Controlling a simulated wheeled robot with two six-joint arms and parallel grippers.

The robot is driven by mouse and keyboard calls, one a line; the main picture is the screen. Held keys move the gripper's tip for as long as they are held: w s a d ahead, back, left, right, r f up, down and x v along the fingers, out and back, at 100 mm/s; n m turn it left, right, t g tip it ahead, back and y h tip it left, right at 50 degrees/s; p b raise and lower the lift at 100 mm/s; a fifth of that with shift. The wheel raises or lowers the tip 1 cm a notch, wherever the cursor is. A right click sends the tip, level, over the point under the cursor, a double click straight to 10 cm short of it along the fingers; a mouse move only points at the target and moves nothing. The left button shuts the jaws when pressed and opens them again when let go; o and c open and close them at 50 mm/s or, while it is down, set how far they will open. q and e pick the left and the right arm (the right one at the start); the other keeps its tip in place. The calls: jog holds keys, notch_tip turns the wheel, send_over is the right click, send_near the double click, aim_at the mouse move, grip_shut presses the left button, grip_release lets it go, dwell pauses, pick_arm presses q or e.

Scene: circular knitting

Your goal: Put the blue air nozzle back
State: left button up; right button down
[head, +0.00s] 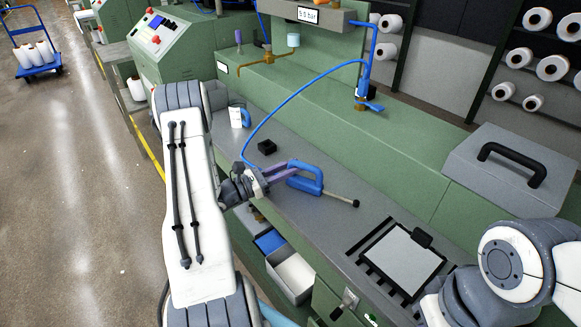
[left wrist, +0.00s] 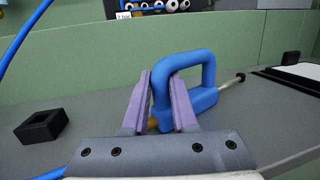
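The blue air nozzle (head: 308,181) has a D-shaped blue handle and a thin rod with a dark tip pointing right. It is over the grey counter; whether it touches the counter I cannot tell. My left gripper (head: 284,173) is at the handle's left end. In the left wrist view the nozzle (left wrist: 209,70) has one handle bar between the purple fingers of my left gripper (left wrist: 162,100), which look closed on it, with a brass bit low between them. A blue hose (head: 290,97) runs from the upper fitting down towards the gripper. My right gripper is out of view.
A blue fitting with a lever (head: 366,92) stands on the green ledge under a pressure display (head: 308,15). A white pad in a black frame (head: 404,262) and a grey lidded box (head: 510,165) are right. Open drawers (head: 290,272) sit below.

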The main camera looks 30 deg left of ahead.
pick_arm(q)
jog(key=shift+o, duration=1.4)
